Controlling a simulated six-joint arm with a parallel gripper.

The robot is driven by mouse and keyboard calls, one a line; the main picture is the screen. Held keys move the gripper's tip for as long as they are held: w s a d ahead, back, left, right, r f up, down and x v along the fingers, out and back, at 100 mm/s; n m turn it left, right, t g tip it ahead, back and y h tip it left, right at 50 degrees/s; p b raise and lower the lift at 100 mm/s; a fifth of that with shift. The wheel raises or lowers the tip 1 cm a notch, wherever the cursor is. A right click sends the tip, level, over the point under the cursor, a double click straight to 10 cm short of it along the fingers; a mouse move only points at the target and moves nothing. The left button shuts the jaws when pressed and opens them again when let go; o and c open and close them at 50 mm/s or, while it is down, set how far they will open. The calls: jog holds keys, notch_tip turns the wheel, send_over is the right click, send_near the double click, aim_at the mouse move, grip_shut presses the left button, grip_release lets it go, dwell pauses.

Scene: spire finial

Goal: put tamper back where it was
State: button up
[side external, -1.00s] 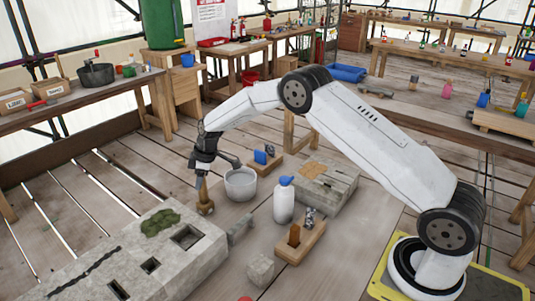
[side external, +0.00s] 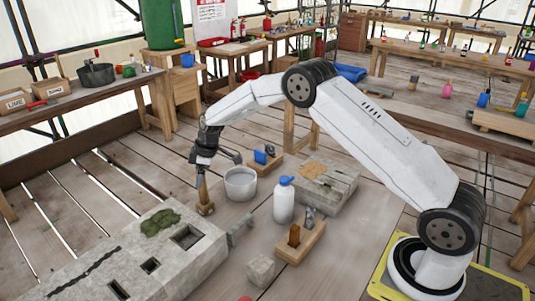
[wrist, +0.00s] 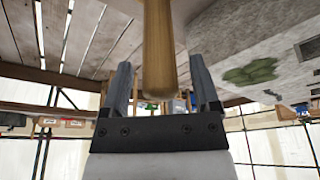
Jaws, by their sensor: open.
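The tamper (side external: 204,195) is a wooden tool with a slim handle and a wider foot. It stands upright on the plank surface, left of the grey bucket and beside the long stone block. My gripper (side external: 212,165) is just above the upper handle, with its jaws open. In the wrist view, the rounded handle end (wrist: 159,70) shows between the two spread fingers (wrist: 161,85), with gaps on both sides. The tamper's foot is out of the wrist view.
The grey bucket (side external: 240,184) stands close right of the tamper. The long stone block (side external: 122,258) with square holes and moss lies in front. A white bottle with a blue cap (side external: 284,203), a wooden tool holder (side external: 300,242) and another stone block (side external: 330,190) stand farther right.

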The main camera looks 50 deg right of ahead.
jog(key=v, duration=1)
jog(key=shift+r, duration=0.1)
jog(key=shift+s, duration=0.15)
jog(key=s+a+f+m+h, duration=0.1)
jog(key=s+m, duration=0.3)
jog(key=s, duration=1.1)
jog(key=s+a+f+m+h, duration=0.1)
jog(key=s+m, duration=0.4)
jog(key=s, duration=1.1)
jog(key=shift+a+f, duration=0.4)
jog(key=shift+a, duration=0.1)
